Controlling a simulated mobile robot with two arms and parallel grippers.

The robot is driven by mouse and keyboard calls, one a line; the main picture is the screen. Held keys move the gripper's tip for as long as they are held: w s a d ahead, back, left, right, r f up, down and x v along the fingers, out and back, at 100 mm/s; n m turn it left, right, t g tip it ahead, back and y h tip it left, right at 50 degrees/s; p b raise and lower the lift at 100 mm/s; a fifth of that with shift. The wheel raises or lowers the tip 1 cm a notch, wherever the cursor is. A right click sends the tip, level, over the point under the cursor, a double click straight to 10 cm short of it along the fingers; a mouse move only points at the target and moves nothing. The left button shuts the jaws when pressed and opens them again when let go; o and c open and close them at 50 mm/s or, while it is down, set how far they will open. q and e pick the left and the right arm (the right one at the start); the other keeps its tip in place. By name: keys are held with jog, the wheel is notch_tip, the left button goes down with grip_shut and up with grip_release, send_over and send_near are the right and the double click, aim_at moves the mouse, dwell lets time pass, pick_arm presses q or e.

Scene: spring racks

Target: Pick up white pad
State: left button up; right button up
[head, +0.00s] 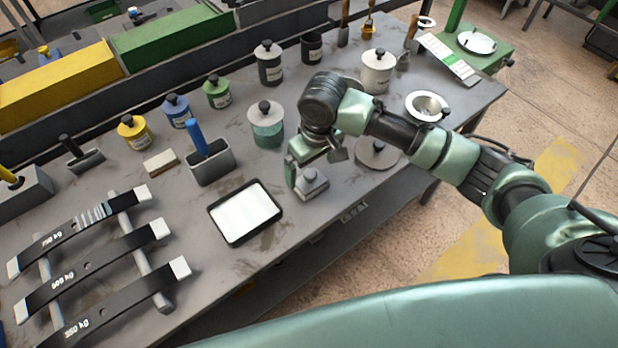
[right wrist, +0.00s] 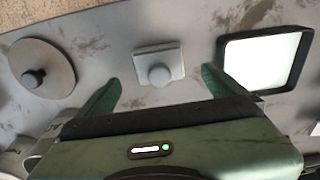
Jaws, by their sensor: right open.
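A white pad (head: 245,212) lies flat inside a black-rimmed tray on the grey bench. In the right wrist view the white pad (right wrist: 262,62) is at the upper right, beyond the right-hand finger. A small pale grey block with a round knob (head: 312,186) sits on the bench just right of the tray. My right gripper (head: 314,168) is open and empty above this block. In the right wrist view the block (right wrist: 158,66) appears between and slightly beyond the two fingertips (right wrist: 161,79), apart from both. My left gripper is not in view.
A round grey lid with a black knob (head: 377,153) lies right of my gripper. A green-and-white jar (head: 266,125) and a grey holder with a blue handle (head: 211,165) stand behind. Black leaf springs (head: 95,270) lie on a rack at left. The bench's front edge is close.

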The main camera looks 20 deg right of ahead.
aim_at(311, 174)
jog(key=shift+s+f+p, duration=0.1)
jog(key=shift+f+p, duration=0.2)
jog(key=shift+f, duration=0.55)
jog(key=f, duration=0.2)
jog(key=w+f+p, duration=0.1)
jog(key=shift+f, duration=0.7)
jog(key=shift+c, duration=0.6)
jog(key=c, duration=1.4)
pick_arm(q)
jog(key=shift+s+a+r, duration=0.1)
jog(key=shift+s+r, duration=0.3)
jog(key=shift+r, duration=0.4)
pick_arm(e)
jog(key=shift+o, duration=0.2)
jog(key=shift+r, duration=0.1)
